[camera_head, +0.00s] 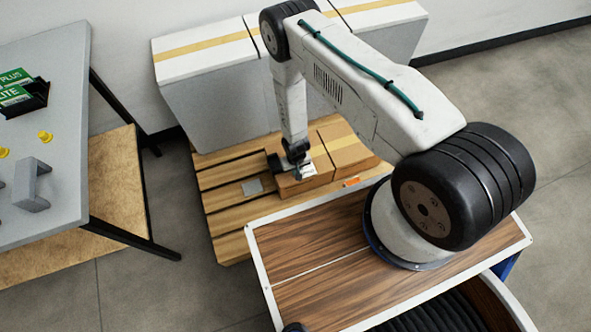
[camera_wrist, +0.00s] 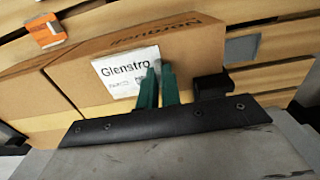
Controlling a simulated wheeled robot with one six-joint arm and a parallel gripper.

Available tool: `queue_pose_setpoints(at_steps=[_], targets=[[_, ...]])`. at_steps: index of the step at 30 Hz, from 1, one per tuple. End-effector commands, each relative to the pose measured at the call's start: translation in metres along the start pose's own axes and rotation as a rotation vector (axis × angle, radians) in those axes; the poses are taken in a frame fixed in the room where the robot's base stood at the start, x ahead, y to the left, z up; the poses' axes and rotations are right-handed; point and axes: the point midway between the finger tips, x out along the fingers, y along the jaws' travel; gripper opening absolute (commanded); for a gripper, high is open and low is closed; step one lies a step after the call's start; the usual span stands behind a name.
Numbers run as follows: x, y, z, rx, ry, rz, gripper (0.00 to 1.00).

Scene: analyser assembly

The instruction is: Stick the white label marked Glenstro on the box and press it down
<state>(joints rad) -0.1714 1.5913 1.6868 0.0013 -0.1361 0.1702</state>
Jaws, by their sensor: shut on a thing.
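The white label marked Glenstro (camera_wrist: 118,72) shows in the wrist view against the face of a brown cardboard box (camera_wrist: 200,50). My gripper (camera_wrist: 158,75) has its green fingers shut on the label's right edge, hiding part of it. In the head view my gripper (camera_head: 300,168) points down at the box (camera_head: 290,188), and the white label (camera_head: 308,171) shows beside its fingertips. The label lies close over the box face, but I cannot tell whether it is flat against it all over.
The box sits on a wooden pallet (camera_head: 215,180), beside another taped carton (camera_head: 345,148). An orange label (camera_wrist: 46,33) and a grey square (camera_wrist: 241,49) lie near the box. White-topped crates (camera_head: 205,60) stand behind. A grey table (camera_head: 50,120) is at left.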

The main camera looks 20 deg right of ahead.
Motion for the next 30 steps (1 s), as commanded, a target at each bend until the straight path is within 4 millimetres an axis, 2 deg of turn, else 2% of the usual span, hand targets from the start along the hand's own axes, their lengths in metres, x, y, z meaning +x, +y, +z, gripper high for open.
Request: queue_pose_setpoints(at_steps=[4,6,7,17,30], targets=[[0.0,0.0,0.0,0.0,0.0,0.0,0.0],[0.0,0.0,0.0,0.0,0.0,0.0,0.25],[0.0,0.0,0.0,0.0,0.0,0.0,0.31],[-0.003,0.0,-0.001,0.0,0.001,0.0,0.31],[-0.033,0.0,-0.001,0.0,0.001,0.0,0.31]])
